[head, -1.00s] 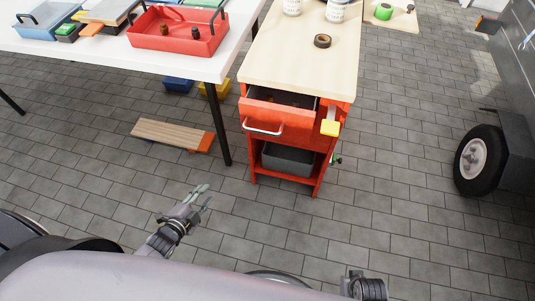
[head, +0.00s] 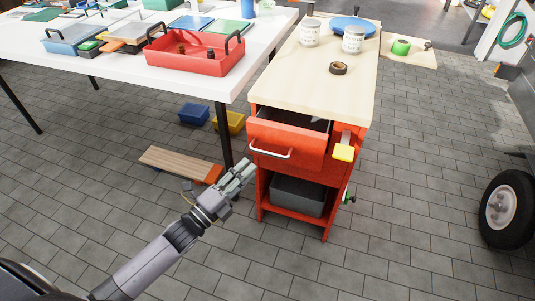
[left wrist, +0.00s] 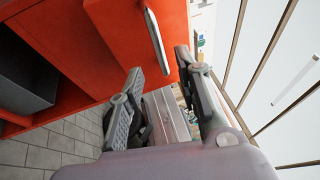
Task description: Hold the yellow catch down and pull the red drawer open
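The red drawer (head: 287,146) sits in the red cabinet under the wooden top and stands partly out, with its dark inside showing. Its silvery handle (head: 270,154) runs across the front. The yellow catch (head: 344,153) is at the cabinet's right front edge, with nothing touching it. My left gripper (head: 247,170) is open and empty, just left of and below the handle. In the left wrist view my left gripper (left wrist: 160,65) has its fingers apart, with the handle (left wrist: 156,38) showing beyond and between the tips, apparently ungripped. My right gripper is out of view.
A grey bin (head: 297,196) stands on the cabinet's lower shelf. A white table (head: 120,76) with a red tray (head: 195,65) is at left, its black leg (head: 224,135) close to my left gripper. A plank (head: 178,163) lies on the floor.

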